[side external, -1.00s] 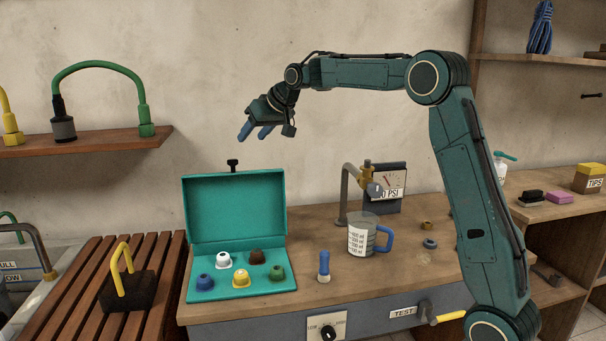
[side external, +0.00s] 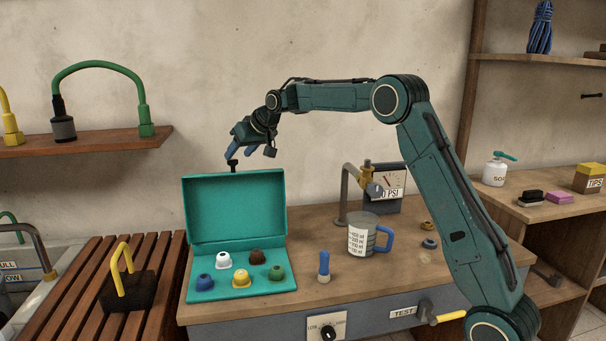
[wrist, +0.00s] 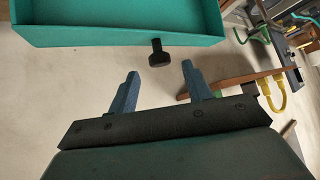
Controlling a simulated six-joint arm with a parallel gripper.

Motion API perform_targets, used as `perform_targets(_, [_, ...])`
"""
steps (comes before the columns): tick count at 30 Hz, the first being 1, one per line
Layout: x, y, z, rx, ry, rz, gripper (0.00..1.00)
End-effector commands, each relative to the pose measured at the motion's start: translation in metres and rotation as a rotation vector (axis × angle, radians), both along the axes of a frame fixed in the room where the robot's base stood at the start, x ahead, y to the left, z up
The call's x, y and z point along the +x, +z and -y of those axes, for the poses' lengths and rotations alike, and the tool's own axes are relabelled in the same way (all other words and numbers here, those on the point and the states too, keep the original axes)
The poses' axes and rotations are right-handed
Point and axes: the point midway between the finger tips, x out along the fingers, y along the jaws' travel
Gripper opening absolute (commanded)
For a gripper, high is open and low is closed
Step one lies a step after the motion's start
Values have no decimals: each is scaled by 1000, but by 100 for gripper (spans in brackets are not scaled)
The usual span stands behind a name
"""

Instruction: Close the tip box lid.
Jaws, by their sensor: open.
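The teal tip box (side external: 197,290) sits on the workbench with its lid (side external: 236,208) standing open, upright at the back. Several coloured tips lie in its base, among them a yellow tip (side external: 241,279). A black knob (side external: 233,165) stands up from the lid's top edge. My gripper (side external: 240,153) is open and empty, just above the lid edge and close to the knob. In the wrist view, the knob (wrist: 158,53) lies ahead of and between the spread blue fingers (wrist: 157,80), and the lid (wrist: 120,32) fills the upper left. Contact with the knob cannot be told.
Right of the box, a blue-and-white piece (side external: 324,267) and a measuring jug (side external: 362,236) stand on the bench (side external: 300,304). A bent pipe with a tap (side external: 347,190) and a pressure gauge (side external: 388,187) are behind. A slatted wooden rack (side external: 150,285) is at left.

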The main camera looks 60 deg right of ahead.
Motion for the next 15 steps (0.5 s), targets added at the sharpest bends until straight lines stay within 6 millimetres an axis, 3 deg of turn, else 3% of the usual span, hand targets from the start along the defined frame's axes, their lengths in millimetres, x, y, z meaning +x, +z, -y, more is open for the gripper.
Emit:
perform_targets(6, [21, -22, 1, 0, 0, -3, 49])
perform_targets(15, [38, -38, 2, -1, -1, -1, 49])
